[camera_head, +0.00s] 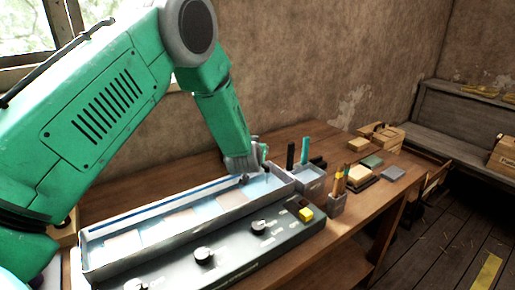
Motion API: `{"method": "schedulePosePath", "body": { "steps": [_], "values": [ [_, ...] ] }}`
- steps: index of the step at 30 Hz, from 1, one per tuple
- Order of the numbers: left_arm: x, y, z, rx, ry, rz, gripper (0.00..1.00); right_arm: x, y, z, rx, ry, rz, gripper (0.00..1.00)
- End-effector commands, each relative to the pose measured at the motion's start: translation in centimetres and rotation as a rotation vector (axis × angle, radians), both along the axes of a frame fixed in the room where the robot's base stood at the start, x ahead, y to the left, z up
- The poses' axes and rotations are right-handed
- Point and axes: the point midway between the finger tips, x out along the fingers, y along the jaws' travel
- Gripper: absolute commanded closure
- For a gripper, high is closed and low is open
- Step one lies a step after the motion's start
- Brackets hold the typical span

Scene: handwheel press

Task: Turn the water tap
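My green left arm comes in from the left and reaches over a long pale tray (90,262) on the wooden table. My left gripper (250,168) is grey and small in view, at the tray's far right end. Its fingers are not clear enough to tell whether they are open or shut. A small dark part shows just below it; I cannot tell whether it belongs to the gripper. I cannot make out a water tap; it may be hidden behind the gripper or arm. My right gripper is not in view.
A dark control panel (232,262) with several black knobs and a yellow button (306,213) lies along the tray's front. A small bin (308,180) and a pencil holder (337,204) stand right of the tray. Boxes (384,136) lie farther back. A bench (460,118) stands at right.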

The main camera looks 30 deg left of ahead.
Motion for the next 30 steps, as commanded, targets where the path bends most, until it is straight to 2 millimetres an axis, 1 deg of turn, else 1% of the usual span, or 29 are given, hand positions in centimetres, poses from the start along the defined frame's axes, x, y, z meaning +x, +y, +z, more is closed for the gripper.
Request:
{"method": "schedulePosePath", "body": {
  "steps": [1, 17, 18, 19, 27, 30],
  "values": [
    [-0.22, -0.07, -0.42, -0.003, 0.01, 0.009, 1.0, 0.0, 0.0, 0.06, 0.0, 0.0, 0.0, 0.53],
    [-0.19, -0.13, -0.52, -0.005, 0.011, 0.03, 1.0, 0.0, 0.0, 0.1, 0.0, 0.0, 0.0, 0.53],
    [-0.19, -0.14, -0.52, -0.005, 0.011, 0.03, 0.75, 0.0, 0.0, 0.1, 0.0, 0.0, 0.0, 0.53],
    [-0.17, -0.13, -0.49, -0.005, 0.011, 0.03, 0.69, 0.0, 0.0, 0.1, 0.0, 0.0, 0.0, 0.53],
    [-0.07, -0.09, -0.19, -0.004, 0.004, 0.03, 0.69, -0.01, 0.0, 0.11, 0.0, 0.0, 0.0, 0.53],
    [-0.3, -0.23, 0.02, -0.003, 0.002, 0.029, 0.69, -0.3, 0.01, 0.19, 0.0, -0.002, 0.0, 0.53]
  ]
}}
